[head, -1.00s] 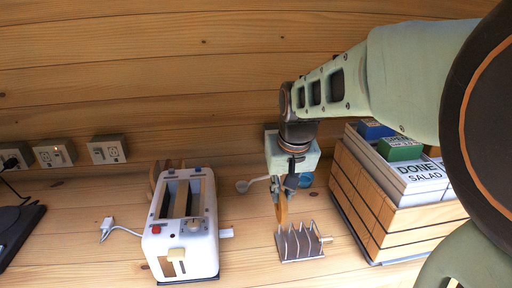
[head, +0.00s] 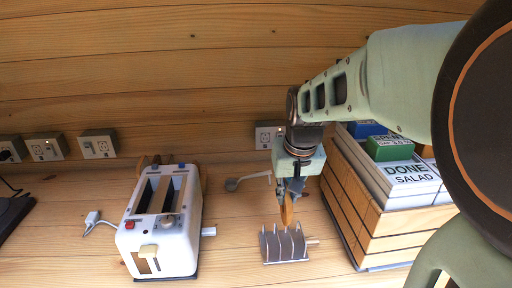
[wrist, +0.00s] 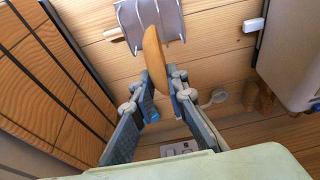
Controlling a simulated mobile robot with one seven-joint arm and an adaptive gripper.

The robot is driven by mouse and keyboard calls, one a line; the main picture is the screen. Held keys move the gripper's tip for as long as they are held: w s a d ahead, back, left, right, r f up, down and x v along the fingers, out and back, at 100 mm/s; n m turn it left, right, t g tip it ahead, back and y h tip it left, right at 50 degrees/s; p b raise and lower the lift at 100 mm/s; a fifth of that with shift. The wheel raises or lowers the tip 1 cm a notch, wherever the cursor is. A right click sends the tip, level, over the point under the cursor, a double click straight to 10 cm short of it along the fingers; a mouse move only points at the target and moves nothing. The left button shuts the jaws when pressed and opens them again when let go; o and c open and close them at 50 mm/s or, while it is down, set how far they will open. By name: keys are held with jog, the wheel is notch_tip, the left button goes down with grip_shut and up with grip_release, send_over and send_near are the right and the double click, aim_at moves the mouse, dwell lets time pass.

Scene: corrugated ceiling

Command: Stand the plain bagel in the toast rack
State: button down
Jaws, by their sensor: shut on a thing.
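The plain bagel (head: 287,208) is held upright, edge-on, in my gripper (head: 290,190). In the wrist view the bagel (wrist: 154,52) stands between the two fingertips of my gripper (wrist: 160,78), which are shut on it. The toast rack (head: 284,245), a grey metal rack with several upright dividers and a wooden handle, stands on the counter just in front of the bagel in the head view. In the wrist view the rack (wrist: 172,22) is beyond the bagel, which partly overlaps it. I cannot tell whether bagel and rack touch.
A white toaster (head: 160,235) stands to the left on the wooden counter. A wooden crate (head: 350,215) with labelled boxes, including a green one (head: 390,148), stands close on the right. A grey scoop (head: 232,184) lies behind. Wall sockets (head: 98,144) line the back.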

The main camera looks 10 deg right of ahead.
jog(key=shift+f+b, duration=3.6)
jog(key=shift+f, duration=1.2)
jog(key=c, duration=1.8)
grip_release()
jog(key=shift+r, duration=0.1)
